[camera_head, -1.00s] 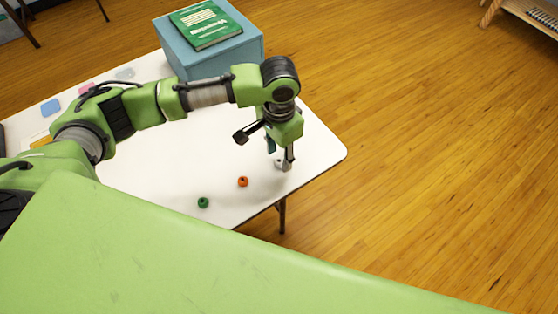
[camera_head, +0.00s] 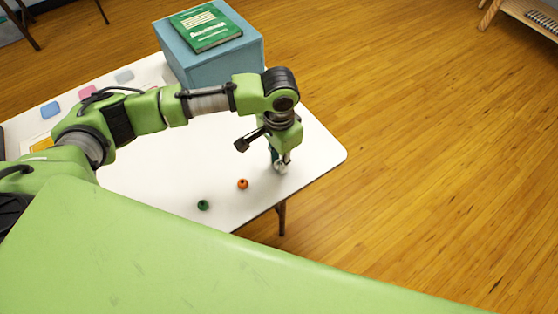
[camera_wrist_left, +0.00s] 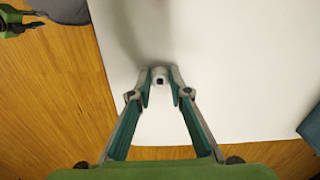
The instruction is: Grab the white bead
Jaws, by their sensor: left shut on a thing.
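The white bead (camera_wrist_left: 159,80) is between the fingertips of my left gripper (camera_wrist_left: 159,76) in the left wrist view, its dark hole showing. My left gripper is shut on it. In the head view my left gripper (camera_head: 279,163) points down at the right part of the white table (camera_head: 150,185), and the white bead (camera_head: 281,168) shows only in part at its fingertips. I cannot tell whether the bead touches the table.
An orange bead (camera_head: 243,184) and a green bead (camera_head: 203,205) lie on the table left of the gripper. A blue box (camera_head: 215,62) with a green book (camera_head: 206,27) on it stands at the back. The table's rounded right corner is near the gripper.

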